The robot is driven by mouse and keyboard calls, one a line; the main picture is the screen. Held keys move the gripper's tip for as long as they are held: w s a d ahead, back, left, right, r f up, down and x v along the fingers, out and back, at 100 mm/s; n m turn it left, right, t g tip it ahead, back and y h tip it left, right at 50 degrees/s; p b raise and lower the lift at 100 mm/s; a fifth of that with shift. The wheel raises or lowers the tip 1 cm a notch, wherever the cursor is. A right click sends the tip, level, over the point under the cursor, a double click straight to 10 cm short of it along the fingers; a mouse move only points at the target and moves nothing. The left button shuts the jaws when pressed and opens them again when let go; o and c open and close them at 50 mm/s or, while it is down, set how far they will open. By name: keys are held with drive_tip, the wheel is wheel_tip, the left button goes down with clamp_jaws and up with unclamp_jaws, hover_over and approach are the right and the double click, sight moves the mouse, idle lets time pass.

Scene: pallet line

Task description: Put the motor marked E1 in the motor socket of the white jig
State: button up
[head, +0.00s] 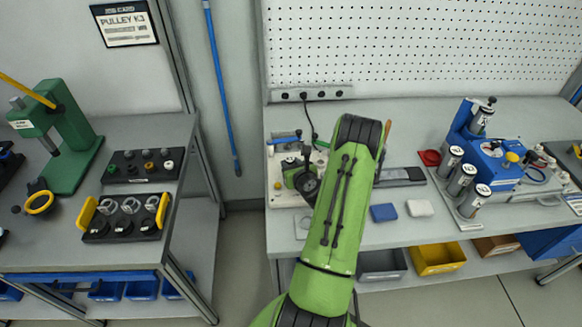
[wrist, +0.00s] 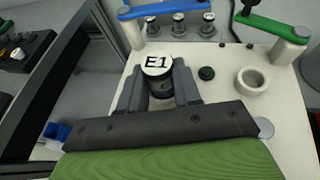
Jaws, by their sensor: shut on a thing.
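The motor marked E1 (wrist: 157,66) is upright between the fingers of my gripper (wrist: 158,88) in the wrist view, its white labelled top toward the camera. My gripper is shut on it. The white jig (wrist: 290,110) lies under and beyond the motor. A raised white ring (wrist: 252,80) with an opening stands on the jig, right of the motor and apart from it. A small dark round feature (wrist: 207,73) lies between them. The motor's lower end is hidden. In the head view the jig (head: 282,200) is partly covered by my arm, and the motor is hidden.
A blue-handled clamp (wrist: 150,9) and a green-handled clamp (wrist: 272,25) stand at the jig's far side. In the head view, several silver cylinders (head: 463,180) stand beside a blue fixture (head: 495,168) at right. Blue (head: 384,212) and white (head: 420,207) blocks lie near the bench's front.

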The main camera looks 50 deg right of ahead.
drive_tip(key=shift+r, duration=0.1)
drive_tip(key=shift+f, duration=0.2)
drive_tip(key=o, duration=1.1)
drive_tip(key=shift+r, duration=0.1)
